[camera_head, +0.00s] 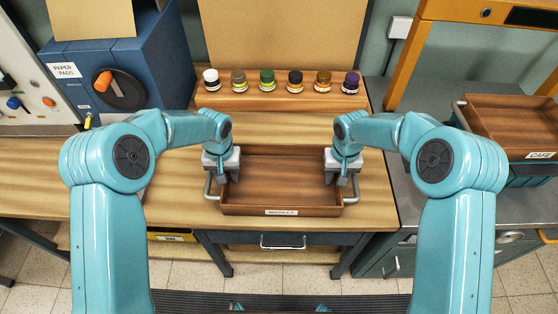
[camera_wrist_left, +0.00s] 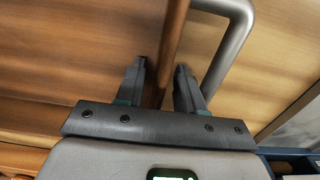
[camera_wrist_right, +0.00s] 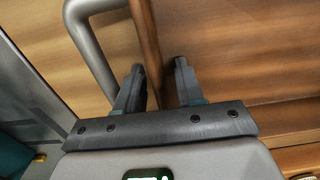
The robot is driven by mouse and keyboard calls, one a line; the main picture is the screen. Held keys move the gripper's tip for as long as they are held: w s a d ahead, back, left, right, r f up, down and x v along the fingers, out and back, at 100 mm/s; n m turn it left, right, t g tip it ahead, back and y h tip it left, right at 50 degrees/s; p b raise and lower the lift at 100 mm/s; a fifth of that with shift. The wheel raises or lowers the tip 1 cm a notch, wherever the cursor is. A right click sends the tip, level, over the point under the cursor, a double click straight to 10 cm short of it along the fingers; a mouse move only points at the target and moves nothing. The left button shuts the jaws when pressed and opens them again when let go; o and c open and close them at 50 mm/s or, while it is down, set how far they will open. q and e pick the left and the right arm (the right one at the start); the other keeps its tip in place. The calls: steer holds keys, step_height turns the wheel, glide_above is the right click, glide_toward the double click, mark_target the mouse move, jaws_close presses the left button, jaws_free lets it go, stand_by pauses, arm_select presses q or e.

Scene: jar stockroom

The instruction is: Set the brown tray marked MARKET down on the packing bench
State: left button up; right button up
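The brown tray (camera_head: 280,190) sits on the wooden packing bench (camera_head: 374,198) and looks level and empty. Its white label on the front wall appears to read MARKET. A grey handle sticks out at each end. My left gripper (camera_head: 223,178) is at the tray's left end. In the left wrist view its fingers (camera_wrist_left: 160,80) are apart, with the tray's end wall between them and the handle (camera_wrist_left: 232,45) outside. My right gripper (camera_head: 342,181) is at the right end. In the right wrist view its fingers (camera_wrist_right: 157,80) are likewise apart around the wall, handle (camera_wrist_right: 88,35) outside.
Several small jars (camera_head: 267,80) stand in a row on a wooden ledge behind the tray. A blue machine (camera_head: 120,75) stands at the back left. A second brown tray marked CAFE (camera_head: 512,118) is on the right. Bench left of my left arm is clear.

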arm_select(q)
steer(key=shift+w, duration=0.1)
arm_select(e)
steer(key=shift+w, duration=0.1)
arm_select(q)
steer(key=shift+r, duration=0.4)
step_height(320, 180, up, 10)
steer(key=shift+r, duration=0.55)
arm_select(e)
steer(key=shift+r, duration=0.1)
step_height(320, 180, up, 12)
steer(key=shift+f, duration=0.1)
arm_select(q)
steer(key=shift+s, duration=0.2)
